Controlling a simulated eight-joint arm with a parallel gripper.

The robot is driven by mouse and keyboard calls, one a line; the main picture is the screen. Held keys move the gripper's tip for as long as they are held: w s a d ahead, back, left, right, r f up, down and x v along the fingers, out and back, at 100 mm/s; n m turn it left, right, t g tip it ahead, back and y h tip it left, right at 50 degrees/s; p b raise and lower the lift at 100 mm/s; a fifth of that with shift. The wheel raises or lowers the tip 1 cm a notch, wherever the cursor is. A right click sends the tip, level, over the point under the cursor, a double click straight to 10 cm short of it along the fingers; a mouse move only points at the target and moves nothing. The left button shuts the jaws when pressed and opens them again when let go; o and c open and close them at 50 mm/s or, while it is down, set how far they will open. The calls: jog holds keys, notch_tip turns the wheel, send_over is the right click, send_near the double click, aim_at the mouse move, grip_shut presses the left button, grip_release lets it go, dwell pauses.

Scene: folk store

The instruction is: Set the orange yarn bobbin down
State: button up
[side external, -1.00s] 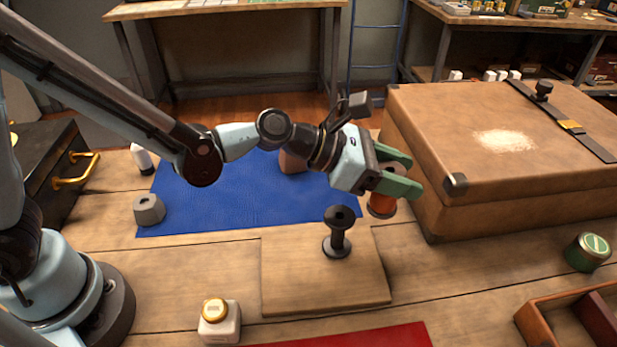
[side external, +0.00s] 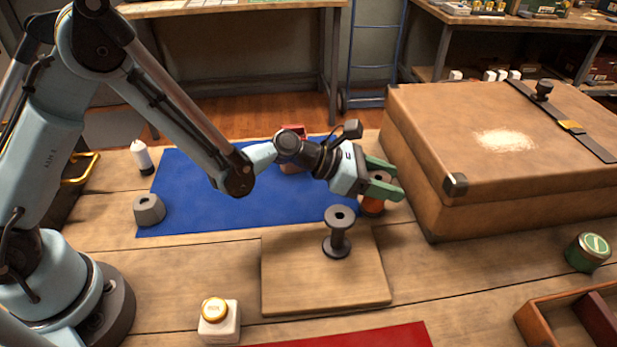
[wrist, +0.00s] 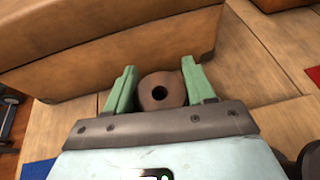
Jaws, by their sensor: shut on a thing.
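The orange yarn bobbin (side external: 373,206) is between the green fingers of my gripper (side external: 384,177), beside the near left corner of the large case. In the wrist view the bobbin's brown round end with a dark hole (wrist: 160,91) shows between the two fingers of my gripper (wrist: 161,84). The gripper is shut on it. The bobbin looks upright. Its lower end is low over the table near the blue mat's right edge; I cannot tell whether it touches. A dark empty spool (side external: 338,232) stands on the wooden board (side external: 300,275) just in front.
The large tan case (side external: 500,150) stands close on the right of my gripper. The blue mat (side external: 220,200) lies left, with a grey block (side external: 148,209) on it. A white jar (side external: 219,322), green tin (side external: 587,252) and wooden tray (side external: 560,315) are nearer the front.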

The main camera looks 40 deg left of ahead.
jog(key=shift+f, duration=0.1)
jog(key=o, duration=1)
jog(key=shift+s+a+r, duration=0.15)
jog(key=shift+a+r, duration=0.05)
jog(key=shift+a, duration=0.05)
jog(key=shift+s+a+r+m+g+y, duration=0.2)
jog(key=shift+s+a+r+m+y, duration=1.45)
jog(key=shift+s+a+m, duration=2.05)
jog(key=shift+s+a+r+m+g+y, duration=0.2)
jog(key=shift+s+a+r+m+y, duration=1.6)
jog(key=shift+a+m, duration=2.75)
jog(key=shift+s+a+r+m+g+y, duration=0.2)
jog(key=shift+s+a+r+m+y, duration=0.7)
jog(key=shift+s+a+m+y, duration=2.2)
